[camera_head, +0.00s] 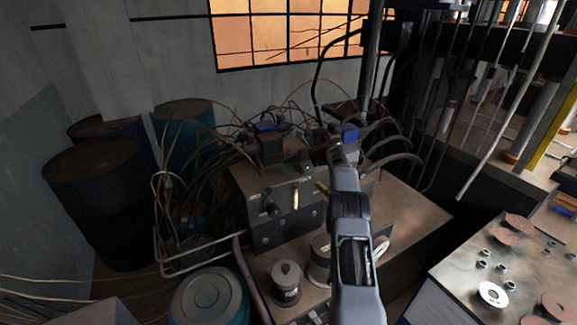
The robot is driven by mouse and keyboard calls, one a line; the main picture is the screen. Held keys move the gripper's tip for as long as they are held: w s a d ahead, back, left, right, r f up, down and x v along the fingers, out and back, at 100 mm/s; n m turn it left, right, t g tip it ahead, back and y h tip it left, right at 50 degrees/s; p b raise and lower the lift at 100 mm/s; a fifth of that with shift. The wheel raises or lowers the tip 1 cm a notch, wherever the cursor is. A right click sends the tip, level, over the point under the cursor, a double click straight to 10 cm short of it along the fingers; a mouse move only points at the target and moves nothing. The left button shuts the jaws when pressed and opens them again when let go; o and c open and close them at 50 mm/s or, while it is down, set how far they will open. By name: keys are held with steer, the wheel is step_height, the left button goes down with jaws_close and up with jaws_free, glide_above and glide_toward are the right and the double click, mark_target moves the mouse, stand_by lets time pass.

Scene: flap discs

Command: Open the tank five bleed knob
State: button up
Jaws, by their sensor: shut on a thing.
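A metal control box (290,225) with dark knobs and small unreadable labels on its front stands on the bench. An upright brass lever (296,198) is near the middle of its front. A second brass-coloured piece (321,187) shows right beside my arm. My gripper (336,153), at the far end of my grey arm, is at the right part of the box. It is shut on what appears to be a bleed knob there. My arm hides the held part, and I cannot read which tank it belongs to.
Drums (96,190) are at left. A table (455,262) with discs and nuts is at right. The bench (415,222) is bare right of the box.

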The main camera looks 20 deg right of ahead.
steer(key=o, duration=0.9)
steer(key=shift+b+v, duration=0.4)
steer(key=shift+v, duration=3.35)
